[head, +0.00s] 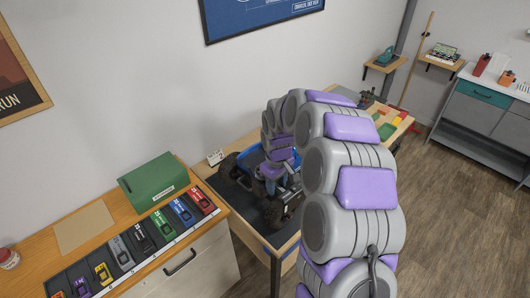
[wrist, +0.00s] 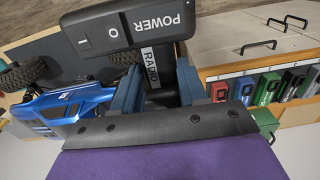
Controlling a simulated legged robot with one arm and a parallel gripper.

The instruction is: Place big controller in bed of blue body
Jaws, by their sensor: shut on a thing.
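The big controller (wrist: 120,30) is a black block marked POWER and RADIO in the wrist view. My gripper (wrist: 157,74) is shut on it, with a blue-grey finger on each side of the RADIO part. The blue body (wrist: 70,108) lies to the left of the gripper in the wrist view, beside black tyres. In the head view the blue body (head: 250,158) is on the crawler at the workbench, partly hidden by my arm. The bed and any contact between controller and body cannot be made out.
The crawler stands on a dark mat (head: 229,187) on the wooden bench. A left counter holds a green box (head: 153,181) and a row of coloured packs (head: 162,223). Colourful parts (head: 387,130) lie on the far bench end. Open floor (head: 450,200) is at right.

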